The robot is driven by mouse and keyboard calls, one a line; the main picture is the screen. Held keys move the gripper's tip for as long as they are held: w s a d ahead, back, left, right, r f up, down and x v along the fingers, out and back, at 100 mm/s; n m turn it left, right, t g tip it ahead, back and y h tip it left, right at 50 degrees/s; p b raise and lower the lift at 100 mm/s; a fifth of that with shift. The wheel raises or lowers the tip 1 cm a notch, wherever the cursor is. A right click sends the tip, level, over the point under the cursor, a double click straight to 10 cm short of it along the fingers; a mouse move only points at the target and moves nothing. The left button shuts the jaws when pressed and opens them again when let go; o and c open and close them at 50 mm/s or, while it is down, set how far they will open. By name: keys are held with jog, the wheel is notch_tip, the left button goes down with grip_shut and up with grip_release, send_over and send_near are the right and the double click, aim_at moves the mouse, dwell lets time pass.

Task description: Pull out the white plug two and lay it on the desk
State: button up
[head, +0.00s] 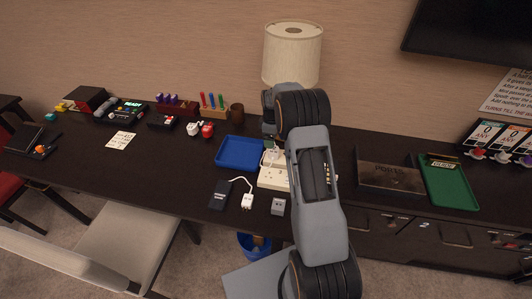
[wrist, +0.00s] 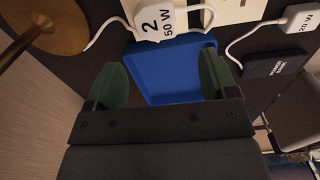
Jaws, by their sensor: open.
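The white plug two (wrist: 155,20), marked "2" and "50 W", sits at the edge of the cream power strip (wrist: 232,10) at the top of the wrist view, with a white cord. It also shows in the head view (head: 269,157), partly hidden beside my arm. Whether it is fully seated in the strip I cannot tell. My gripper (wrist: 164,80) is open, its two green fingers wide apart with nothing between them. The plug lies beyond the fingertips, apart from them. The dark desk (head: 180,180) carries all this.
A blue tray (head: 240,152) lies left of the strip. A second white plug, "20 W" (head: 247,201), lies on the desk beside a black box (head: 219,195) and a grey cube (head: 278,206). A lamp (head: 292,50) stands behind my arm. Bare desk shows left of the black box.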

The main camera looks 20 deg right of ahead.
aim_at(274, 150)
jog(key=shift+s+d, duration=0.2)
jog(key=shift+d, duration=0.55)
jog(key=shift+a+f, duration=0.15)
jog(key=shift+f, duration=0.05)
jog(key=shift+f+b, duration=2.9)
jog(key=shift+f, duration=1.5)
jog(key=shift+a, duration=0.1)
jog(key=c, duration=1.2)
